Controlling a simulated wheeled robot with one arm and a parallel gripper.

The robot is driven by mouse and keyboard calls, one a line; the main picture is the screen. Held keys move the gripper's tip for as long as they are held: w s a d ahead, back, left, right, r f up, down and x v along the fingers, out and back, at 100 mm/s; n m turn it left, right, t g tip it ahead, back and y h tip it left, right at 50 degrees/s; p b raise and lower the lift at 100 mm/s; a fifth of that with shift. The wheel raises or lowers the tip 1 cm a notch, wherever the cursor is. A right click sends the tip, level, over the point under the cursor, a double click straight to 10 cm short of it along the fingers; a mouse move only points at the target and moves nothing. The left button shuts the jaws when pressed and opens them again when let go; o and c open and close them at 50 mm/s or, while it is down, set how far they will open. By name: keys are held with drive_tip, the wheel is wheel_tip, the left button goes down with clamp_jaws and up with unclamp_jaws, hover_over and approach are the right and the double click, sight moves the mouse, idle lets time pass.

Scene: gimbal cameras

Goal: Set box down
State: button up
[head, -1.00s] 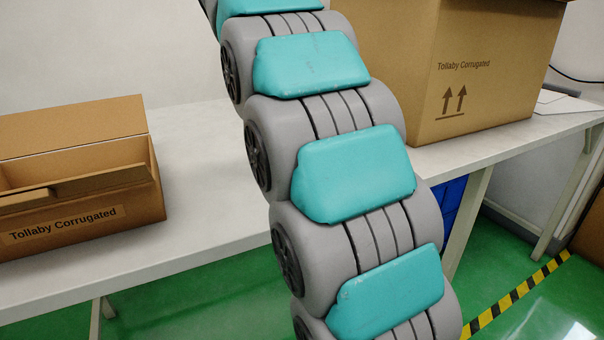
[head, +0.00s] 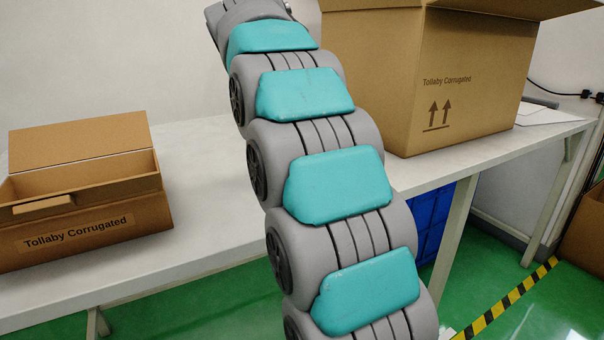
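A large brown cardboard box (head: 468,100) marked "Tollaby Corrugated" with two up arrows is at the upper right, its flaps open at the top. It appears to rest on the white table. A smaller open brown box (head: 95,232) with the same name stands on the table at the left, flaps raised. My grey and teal arm crosses the middle of the picture and hides part of the large box's left side.
The white table (head: 205,180) has bare room between the small box and my arm. White papers (head: 545,113) lie at its right end. A blue crate (head: 432,225) is under the table. Yellow and black tape (head: 515,295) marks the green floor. Another box (head: 585,235) is at the right edge.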

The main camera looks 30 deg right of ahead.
clamp_jaws()
idle(0.5)
